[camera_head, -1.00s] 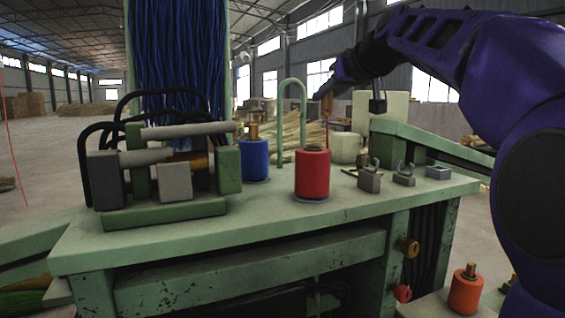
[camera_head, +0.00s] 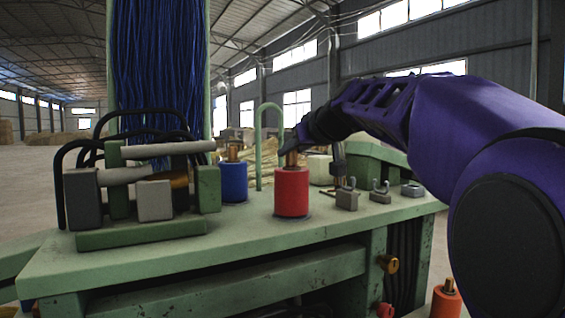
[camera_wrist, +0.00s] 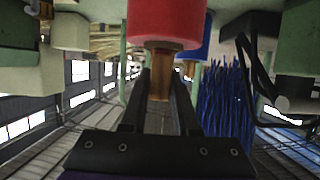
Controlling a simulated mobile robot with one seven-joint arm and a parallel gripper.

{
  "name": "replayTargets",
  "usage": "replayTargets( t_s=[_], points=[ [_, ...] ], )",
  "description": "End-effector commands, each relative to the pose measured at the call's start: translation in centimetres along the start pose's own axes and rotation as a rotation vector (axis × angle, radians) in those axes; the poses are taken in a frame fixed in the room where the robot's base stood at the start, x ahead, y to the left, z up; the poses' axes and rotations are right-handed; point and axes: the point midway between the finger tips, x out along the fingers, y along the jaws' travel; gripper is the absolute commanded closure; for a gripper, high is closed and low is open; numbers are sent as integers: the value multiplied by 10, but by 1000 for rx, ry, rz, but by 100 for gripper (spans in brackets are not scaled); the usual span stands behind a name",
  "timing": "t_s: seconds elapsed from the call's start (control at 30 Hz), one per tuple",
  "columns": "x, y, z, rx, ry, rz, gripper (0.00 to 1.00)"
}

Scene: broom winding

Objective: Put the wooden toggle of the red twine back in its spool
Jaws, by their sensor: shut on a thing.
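The red twine spool (camera_head: 291,193) stands upright on the green bench. The wooden toggle (camera_head: 292,158) is upright directly over the spool's top and appears to meet it; whether it sits in the spool's hole I cannot tell. My gripper (camera_head: 291,149) is above the spool, shut on the toggle. The wrist view is upside down: the red spool (camera_wrist: 166,20) is at the top, with the toggle (camera_wrist: 158,85) between my two dark fingers. No loose twine shows clearly now.
A blue spool (camera_head: 234,181) with its own toggle stands close behind left. A clamp fixture (camera_head: 155,200) is left on the bench (camera_head: 240,240). A green hooped rod (camera_head: 259,150) stands behind. Small metal hooks (camera_head: 347,196) are right. An orange spool (camera_head: 446,300) is lower right.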

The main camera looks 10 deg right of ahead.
Motion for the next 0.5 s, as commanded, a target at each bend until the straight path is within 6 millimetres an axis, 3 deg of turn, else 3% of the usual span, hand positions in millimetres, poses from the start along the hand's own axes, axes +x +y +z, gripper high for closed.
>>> replayTargets(
  t_s=[0.1,0.47,0.5],
  points=[
    [5,0,14,0,0,1,100],
    [7,0,17,0,0,0,100],
    [7,0,17,0,0,0,69]
  ],
)
